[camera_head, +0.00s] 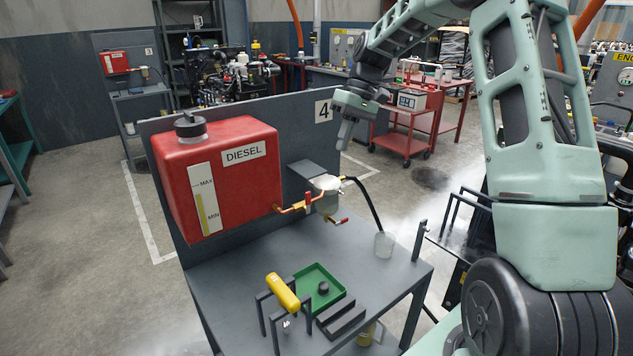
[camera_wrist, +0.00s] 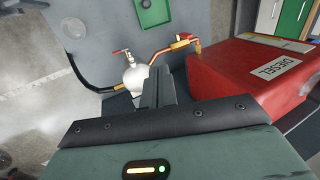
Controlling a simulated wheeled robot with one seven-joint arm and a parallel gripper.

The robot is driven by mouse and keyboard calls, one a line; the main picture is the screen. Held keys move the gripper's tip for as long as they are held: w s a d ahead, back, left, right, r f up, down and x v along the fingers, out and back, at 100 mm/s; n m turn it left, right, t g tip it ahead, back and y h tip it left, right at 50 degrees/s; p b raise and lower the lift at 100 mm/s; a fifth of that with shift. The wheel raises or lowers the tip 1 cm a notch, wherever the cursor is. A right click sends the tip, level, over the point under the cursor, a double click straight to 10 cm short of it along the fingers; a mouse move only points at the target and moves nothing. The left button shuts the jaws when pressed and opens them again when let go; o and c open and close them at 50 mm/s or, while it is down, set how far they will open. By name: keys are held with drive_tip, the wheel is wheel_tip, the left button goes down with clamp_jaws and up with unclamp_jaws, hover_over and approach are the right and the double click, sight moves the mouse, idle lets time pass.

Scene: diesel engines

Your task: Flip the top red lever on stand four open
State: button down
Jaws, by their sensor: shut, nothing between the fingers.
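Stand four's grey back panel (camera_head: 297,112) bears the "4" sign and a red diesel tank (camera_head: 217,165). The top red lever (camera_head: 308,199) stands on the brass pipe between the tank and a whitish filter bowl (camera_head: 326,184); it also shows in the wrist view (camera_wrist: 186,37). A second red lever (camera_head: 342,221) sits lower, at the bowl's bottom outlet, and at left in the wrist view (camera_wrist: 120,51). My gripper (camera_head: 344,138) is shut and empty, above and behind the bowl, apart from both levers. Its fingers (camera_wrist: 161,78) partly cover the fittings in the wrist view.
A grey bracket (camera_head: 314,172) juts out above the bowl. A black hose (camera_head: 369,200) runs to a clear cup (camera_head: 384,245) on the stand's table (camera_head: 228,277). A green tray (camera_head: 322,273) and a yellow cylinder (camera_head: 282,291) are at the table's front.

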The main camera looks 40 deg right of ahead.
drive_tip(key=shift+f, duration=0.1)
drive_tip(key=p, duration=0.5)
approach(306, 202)
wheel_tip(306, 202, down, 5)
drive_tip(key=d, duration=0.1)
drive_tip(key=shift+w+a+f, duration=0.1)
drive_tip(key=shift+a+f, duration=0.15)
drive_tip(key=shift+a, duration=0.2)
drive_tip(key=shift+a+r+h, duration=0.15)
drive_tip(key=shift+a+h, duration=0.15)
drive_tip(key=shift+h, duration=0.3)
